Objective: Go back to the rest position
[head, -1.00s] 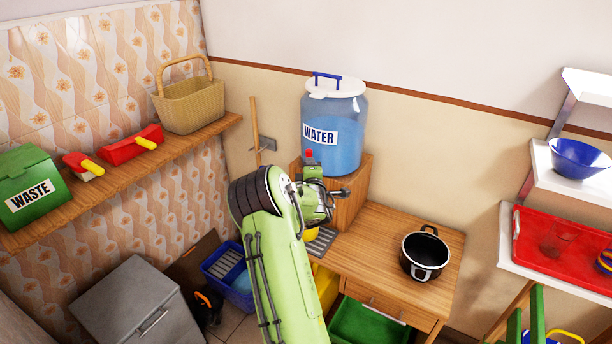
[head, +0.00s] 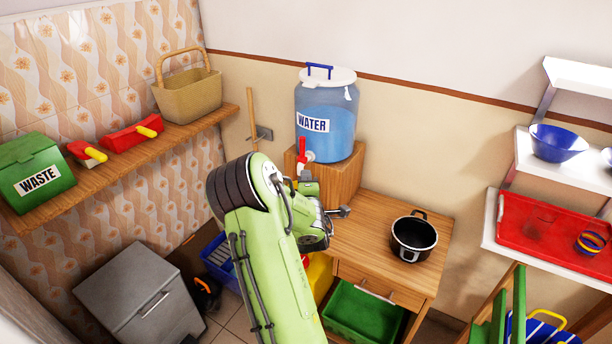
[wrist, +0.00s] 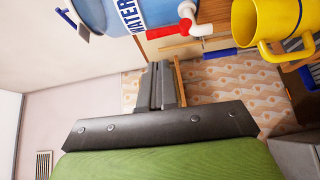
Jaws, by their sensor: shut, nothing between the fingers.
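My green arm reaches up from the bottom of the head view. Its gripper (head: 340,212) is in front of the wooden desk and water stand. In the wrist view the dark fingers (wrist: 160,85) are together, with nothing held. The water dispenser (head: 326,122), blue with a white lid, stands on a wooden box; it also shows in the wrist view (wrist: 90,14). Its red tap (head: 302,148) is just beyond my arm and shows in the wrist view (wrist: 167,30). A yellow mug (wrist: 262,22) is at the wrist view's upper right, apart from the fingers.
A black pot (head: 413,240) stands on the desk (head: 370,222). A shelf (head: 205,128) at left holds a basket (head: 187,97) and a green waste box (head: 34,172). A red tray (head: 545,235) is at right. A grey bin (head: 140,295) stands on the floor.

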